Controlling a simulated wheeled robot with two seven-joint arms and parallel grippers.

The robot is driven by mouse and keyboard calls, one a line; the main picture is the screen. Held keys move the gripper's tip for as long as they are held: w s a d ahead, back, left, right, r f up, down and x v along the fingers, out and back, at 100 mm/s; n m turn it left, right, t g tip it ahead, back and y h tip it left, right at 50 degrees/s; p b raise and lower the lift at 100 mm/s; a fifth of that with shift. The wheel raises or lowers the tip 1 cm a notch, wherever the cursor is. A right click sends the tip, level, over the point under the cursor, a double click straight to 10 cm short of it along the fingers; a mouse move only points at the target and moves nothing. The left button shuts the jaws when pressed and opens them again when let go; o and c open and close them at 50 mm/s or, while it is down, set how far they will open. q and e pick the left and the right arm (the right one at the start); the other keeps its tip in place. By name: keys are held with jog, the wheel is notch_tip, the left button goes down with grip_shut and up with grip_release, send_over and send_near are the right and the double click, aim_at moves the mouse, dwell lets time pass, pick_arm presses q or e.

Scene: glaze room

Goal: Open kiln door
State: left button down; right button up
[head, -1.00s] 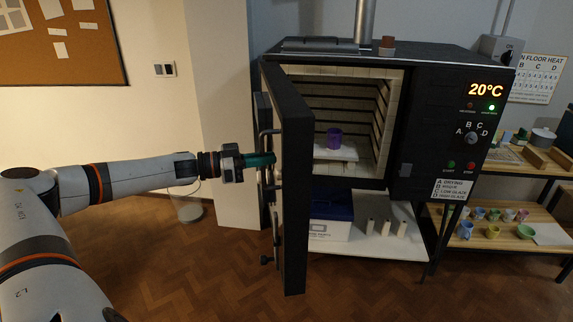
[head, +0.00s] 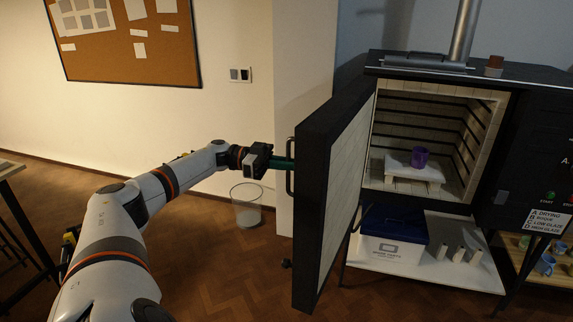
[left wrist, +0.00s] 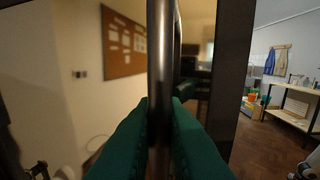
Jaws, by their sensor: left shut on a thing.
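The kiln door (head: 345,185) is black outside with a pale brick lining and stands swung open to the left of the kiln (head: 388,95). My left gripper (head: 286,163) is at the door's outer side, at its bar handle (head: 290,180). In the left wrist view its green fingers (left wrist: 160,125) are shut around the upright metal handle (left wrist: 163,55). My right gripper is not in view.
Below the kiln, a white box with a blue lid (head: 393,240) and several pale posts (head: 458,253) sit on a lower shelf (head: 425,268). A clear bin (head: 246,207) stands on the floor behind my left gripper. A cork board (head: 125,40) hangs on the wall. Floor in front is clear.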

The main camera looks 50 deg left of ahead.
pick_arm(q)
jog(key=c, duration=1.6)
grip_release()
jog(key=shift+o, duration=0.2)
jog(key=b+v, duration=0.4)
jog(key=v, duration=0.8)
jog(key=shift+b, duration=0.3)
jog(key=shift+d+r, duration=0.1)
